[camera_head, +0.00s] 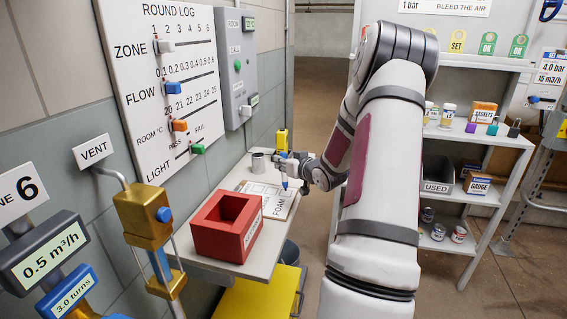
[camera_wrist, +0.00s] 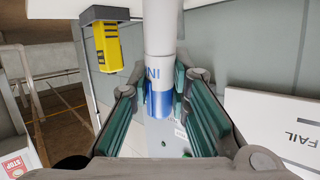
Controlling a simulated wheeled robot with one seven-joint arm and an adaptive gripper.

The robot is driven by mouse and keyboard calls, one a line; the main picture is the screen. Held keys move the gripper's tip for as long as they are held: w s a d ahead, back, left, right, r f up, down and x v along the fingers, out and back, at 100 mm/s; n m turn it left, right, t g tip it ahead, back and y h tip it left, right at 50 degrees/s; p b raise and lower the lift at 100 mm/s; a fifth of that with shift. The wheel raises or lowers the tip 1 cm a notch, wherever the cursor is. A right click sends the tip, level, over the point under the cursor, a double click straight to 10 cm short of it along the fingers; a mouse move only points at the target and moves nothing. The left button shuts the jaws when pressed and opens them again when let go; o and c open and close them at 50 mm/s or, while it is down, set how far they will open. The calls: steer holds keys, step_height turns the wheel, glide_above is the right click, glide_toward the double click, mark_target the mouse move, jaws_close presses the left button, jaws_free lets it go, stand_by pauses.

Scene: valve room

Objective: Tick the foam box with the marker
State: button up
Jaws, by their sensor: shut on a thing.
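My gripper (camera_head: 291,168) is over the back part of the small wall table. It is shut on the marker (camera_wrist: 160,45), a white cylinder with a blue band, seen between the fingers (camera_wrist: 160,90) in the wrist view. In the head view the marker's blue end (camera_head: 284,183) points down, over or close to the white card (camera_head: 267,198). I cannot tell whether the tip touches it. The card lies flat on the table, with printed boxes and the word FOAM near its front edge. The individual boxes are too small to make out, and my gripper partly covers the card's far side.
A red open bin (camera_head: 208,234) stands in front of the card. A grey cup (camera_head: 258,162) and a yellow device (camera_head: 282,140) are behind it. The round log board (camera_head: 165,80) hangs on the wall to the left. A shelf rack (camera_head: 480,190) stands at right.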

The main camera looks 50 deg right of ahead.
steer(key=shift+f, duration=0.45)
stand_by(0.4)
steer(key=shift+s+d, duration=0.1)
steer(key=shift+d, duration=0.15)
steer(key=shift+s+d, duration=0.15)
steer(key=shift+d, duration=0.15)
steer(key=shift+f, duration=0.1)
steer(key=shift+a, duration=0.15)
steer(key=shift+w+a, duration=0.25)
steer(key=shift+a, duration=0.05)
steer(key=shift+w+a, duration=0.15)
steer(key=shift+a, duration=0.15)
steer(key=shift+w+a, duration=0.15)
steer(key=shift+a, duration=0.2)
